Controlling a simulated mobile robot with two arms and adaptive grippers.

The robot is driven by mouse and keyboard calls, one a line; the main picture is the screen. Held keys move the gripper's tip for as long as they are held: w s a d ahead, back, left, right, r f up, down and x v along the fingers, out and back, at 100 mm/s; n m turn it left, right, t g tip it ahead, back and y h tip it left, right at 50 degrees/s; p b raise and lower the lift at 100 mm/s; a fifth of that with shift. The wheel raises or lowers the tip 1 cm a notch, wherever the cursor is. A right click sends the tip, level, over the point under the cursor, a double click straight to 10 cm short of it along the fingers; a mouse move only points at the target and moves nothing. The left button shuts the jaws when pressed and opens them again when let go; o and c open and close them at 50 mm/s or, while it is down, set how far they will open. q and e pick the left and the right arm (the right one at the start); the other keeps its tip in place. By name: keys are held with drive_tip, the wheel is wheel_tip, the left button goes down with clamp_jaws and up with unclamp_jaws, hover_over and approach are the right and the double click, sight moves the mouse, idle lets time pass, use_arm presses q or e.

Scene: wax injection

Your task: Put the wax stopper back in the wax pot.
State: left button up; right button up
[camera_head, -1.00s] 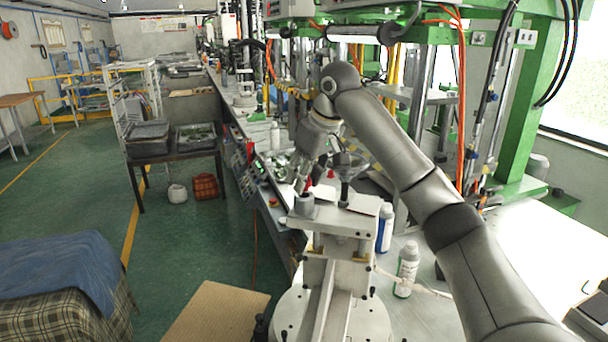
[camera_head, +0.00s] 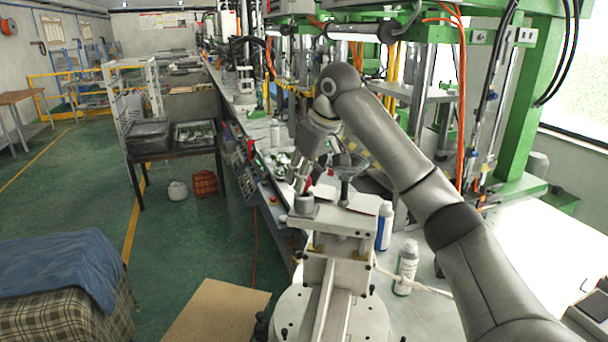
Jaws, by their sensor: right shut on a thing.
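My right gripper (camera_head: 300,182) points down over the left end of the white top plate of the wax pot (camera_head: 340,220). It is shut on what looks like the wax stopper, a grey round piece (camera_head: 304,204) right under the fingertips. The contact is small, and I cannot tell whether the piece is seated in the plate or just above it. The pot's pale round body (camera_head: 372,318) stands below the plate, in the front middle. A dark funnel-like part (camera_head: 345,168) rises beside the gripper on the right. My left gripper is not in view.
Green press frames (camera_head: 528,110) rise behind. A cardboard sheet (camera_head: 215,315) lies at front left, with open green floor beyond.

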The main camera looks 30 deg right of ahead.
drive_tip(key=shift+p, duration=0.45)
idle(0.7)
drive_tip(key=shift+p, duration=0.45)
drive_tip(key=shift+f+b, duration=0.4)
drive_tip(key=shift+f, duration=0.45)
drive_tip(key=shift+o, duration=0.2)
drive_tip(key=shift+s+r, duration=0.1)
drive_tip(key=shift+r+p, duration=0.35)
drive_tip(key=shift+p, duration=0.3)
drive_tip(key=shift+c, duration=0.2)
